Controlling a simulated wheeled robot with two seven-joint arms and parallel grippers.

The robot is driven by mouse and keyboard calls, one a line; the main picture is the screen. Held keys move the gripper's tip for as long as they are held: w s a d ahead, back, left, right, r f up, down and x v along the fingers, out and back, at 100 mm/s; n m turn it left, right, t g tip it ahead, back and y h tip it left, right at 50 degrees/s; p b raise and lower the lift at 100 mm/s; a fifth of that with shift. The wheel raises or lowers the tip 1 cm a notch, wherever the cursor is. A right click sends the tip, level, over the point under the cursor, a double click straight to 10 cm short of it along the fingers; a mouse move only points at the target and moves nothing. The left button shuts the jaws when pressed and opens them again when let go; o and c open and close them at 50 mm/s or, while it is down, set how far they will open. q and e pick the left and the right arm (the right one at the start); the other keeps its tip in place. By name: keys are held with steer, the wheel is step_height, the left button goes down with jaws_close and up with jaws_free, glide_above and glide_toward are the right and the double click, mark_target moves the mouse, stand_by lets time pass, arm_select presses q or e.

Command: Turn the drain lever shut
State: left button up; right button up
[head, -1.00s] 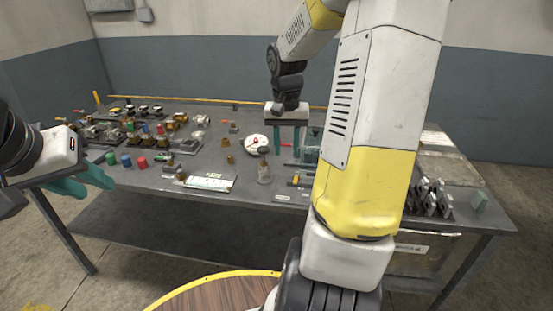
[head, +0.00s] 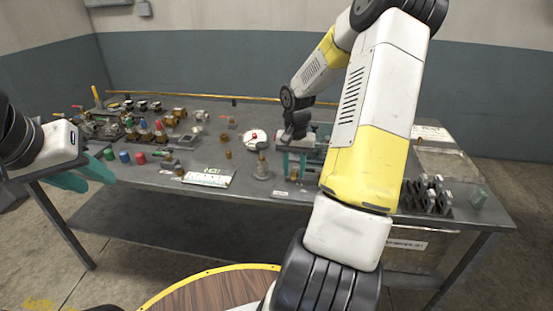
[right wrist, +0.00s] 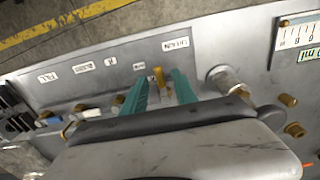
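The drain lever (right wrist: 158,76) is a small yellow handle beside the DRAIN label (right wrist: 176,44) in the right wrist view. My right gripper (right wrist: 158,84) has its two teal fingers on either side of the lever. The fingers are apart, with a visible gap to the lever, so it is open. In the head view my right gripper (head: 296,165) is low over the bench, and its own parts largely hide the lever. My left gripper (head: 97,178) is open and empty at the left, in front of the bench edge.
The grey bench (head: 140,215) holds several valves and fittings at the left. A white round gauge (head: 252,138) and a metal fitting (head: 261,168) stand left of my right gripper. A labelled plate (head: 208,177) lies near the front edge. Dark clamps (head: 425,195) stand at the right.

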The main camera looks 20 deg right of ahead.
jaws_close()
steer(key=shift+a, duration=0.15)
steer(key=m, duration=0.3)
steer(key=shift+w+a, duration=0.35)
steer(key=shift+a, duration=0.05)
steer(key=m, duration=0.1)
steer(key=w+m, duration=0.1)
steer(key=m, duration=0.2)
steer(key=shift+w+a+m, duration=0.15)
steer(key=shift+a+m, duration=0.15)
steer(key=shift+a, duration=0.1)
steer(key=m, duration=0.1)
steer(key=w+m, duration=0.1)
steer(key=m, duration=0.2)
steer(key=shift+w+a+m, duration=0.15)
steer(key=shift+w+m, duration=0.15)
steer(key=m, duration=0.2)
steer(key=w+m, duration=0.1)
steer(key=m, duration=0.2)
steer(key=shift+w+d+m, duration=0.3)
steer(key=shift+w, duration=0.1)
